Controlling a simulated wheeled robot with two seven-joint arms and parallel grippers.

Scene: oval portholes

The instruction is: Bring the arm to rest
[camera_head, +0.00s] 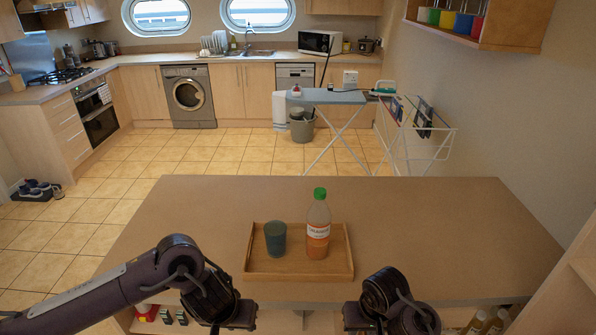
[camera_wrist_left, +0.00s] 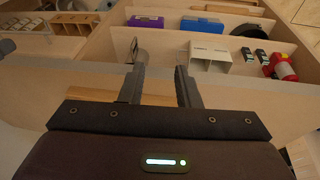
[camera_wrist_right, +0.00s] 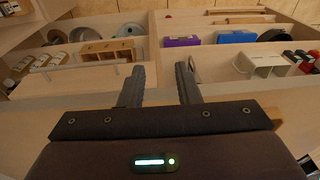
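My left arm (camera_head: 120,287) comes in from the left in the head view and bends down at the table's front edge. My right arm (camera_head: 395,300) shows at the bottom right of centre. The head view does not show the fingers clearly. In the left wrist view my left gripper (camera_wrist_left: 159,62) has its two fingers apart with nothing between them. In the right wrist view my right gripper (camera_wrist_right: 159,78) also has its fingers apart and is empty. Both face open storage compartments below the tabletop.
A wooden tray (camera_head: 255,268) on the table (camera_head: 440,220) holds a teal cup (camera_head: 275,239) and an orange-juice bottle (camera_head: 318,230) with a green cap, both upright. The tabletop to either side is clear. An ironing board (camera_head: 328,97) and drying rack (camera_head: 410,140) stand beyond.

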